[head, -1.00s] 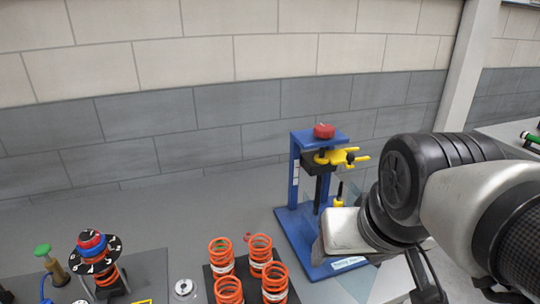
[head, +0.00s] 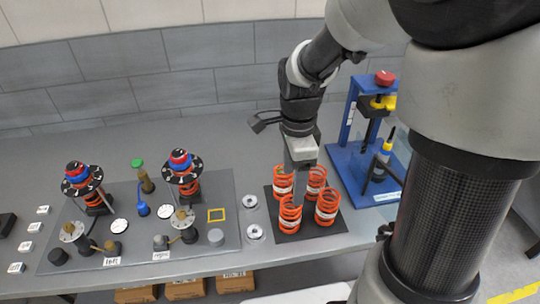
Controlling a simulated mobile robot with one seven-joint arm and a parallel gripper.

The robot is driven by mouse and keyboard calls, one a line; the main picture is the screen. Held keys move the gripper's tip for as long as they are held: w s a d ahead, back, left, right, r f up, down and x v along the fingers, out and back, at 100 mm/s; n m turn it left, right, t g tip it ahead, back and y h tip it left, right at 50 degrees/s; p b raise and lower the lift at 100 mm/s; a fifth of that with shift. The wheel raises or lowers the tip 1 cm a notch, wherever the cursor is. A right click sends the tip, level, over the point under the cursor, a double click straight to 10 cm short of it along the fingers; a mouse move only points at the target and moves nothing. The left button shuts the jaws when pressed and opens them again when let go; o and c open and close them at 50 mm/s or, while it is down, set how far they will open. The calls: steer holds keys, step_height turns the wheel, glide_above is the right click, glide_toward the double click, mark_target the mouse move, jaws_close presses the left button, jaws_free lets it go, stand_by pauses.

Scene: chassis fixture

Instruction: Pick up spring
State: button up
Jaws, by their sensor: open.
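Several orange coil springs stand upright on a dark square mat (head: 298,236). They are a back left spring (head: 283,181), a back right spring (head: 317,182), a front left spring (head: 290,214) and a front right spring (head: 327,207). My gripper (head: 301,180) points down over the group, near the two back springs. It is open, with no spring seen held in it. Its lower fingers partly cover the space between the springs, and I cannot tell how high the fingertips are above them.
A blue press stand (head: 350,125) with a red knob stands right of the mat. To the left, a grey fixture plate (head: 95,225) carries two spring assemblies, a green-topped tool and small parts. Silver rings (head: 254,232) lie between plate and mat. Boxes (head: 185,289) sit below the table.

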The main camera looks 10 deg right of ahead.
mark_target(290, 216)
step_height(290, 216, down, 16)
steer(key=shift+r+b, duration=0.2)
steer(key=shift+b, duration=0.15)
steer(key=shift+r, duration=0.1)
steer(key=c, duration=1.4)
